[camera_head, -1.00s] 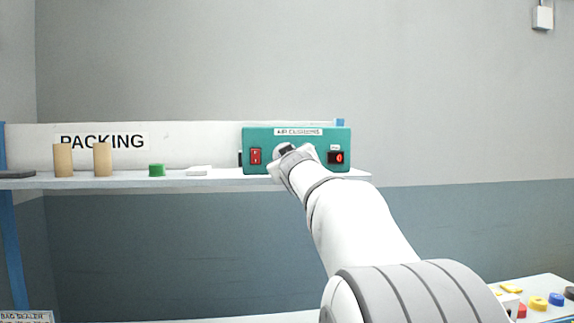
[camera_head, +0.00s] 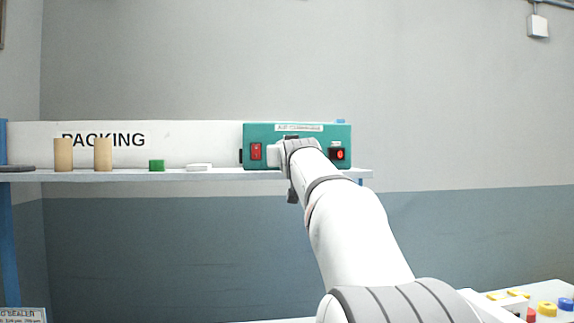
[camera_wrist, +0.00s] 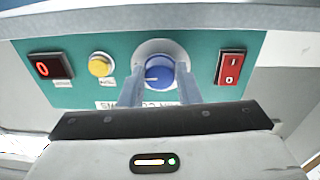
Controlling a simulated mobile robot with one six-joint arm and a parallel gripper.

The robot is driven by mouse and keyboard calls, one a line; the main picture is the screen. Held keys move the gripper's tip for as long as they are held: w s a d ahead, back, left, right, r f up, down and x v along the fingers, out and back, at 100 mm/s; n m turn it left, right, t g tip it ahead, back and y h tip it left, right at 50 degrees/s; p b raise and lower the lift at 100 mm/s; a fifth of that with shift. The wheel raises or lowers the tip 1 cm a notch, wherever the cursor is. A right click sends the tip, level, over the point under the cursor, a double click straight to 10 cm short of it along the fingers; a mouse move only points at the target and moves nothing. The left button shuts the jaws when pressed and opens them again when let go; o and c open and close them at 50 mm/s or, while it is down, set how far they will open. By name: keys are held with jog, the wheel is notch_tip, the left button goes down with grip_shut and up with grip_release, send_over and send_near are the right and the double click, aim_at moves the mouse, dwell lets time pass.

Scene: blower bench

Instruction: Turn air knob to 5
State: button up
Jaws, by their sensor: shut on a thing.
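The blue air knob (camera_wrist: 158,72) sits on a white round dial on the green panel (camera_wrist: 118,55), in the upper middle of the wrist view. A white pointer line on the knob points toward the left in that view. My gripper (camera_wrist: 159,78) is shut on the knob, one finger on each side. The dial's numbers are not readable. In the head view the green air panel (camera_head: 262,132) stands on the shelf, and my arm and wrist hide the knob and the fingers.
A red rocker switch (camera_wrist: 230,66), a yellow button (camera_wrist: 100,65) and a dark display with a red digit (camera_wrist: 50,67) flank the knob.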

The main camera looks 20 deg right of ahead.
jog(key=shift+f+m+b, duration=0.1)
jog(key=shift+m+b, duration=0.45)
jog(key=shift+m, duration=0.45)
jog(key=o, duration=1)
jog(key=shift+c, duration=0.2)
jog(key=b+v, duration=0.1)
jog(key=v, duration=0.6)
jog(key=shift+s+a, duration=0.2)
jog(key=shift+s, duration=0.15)
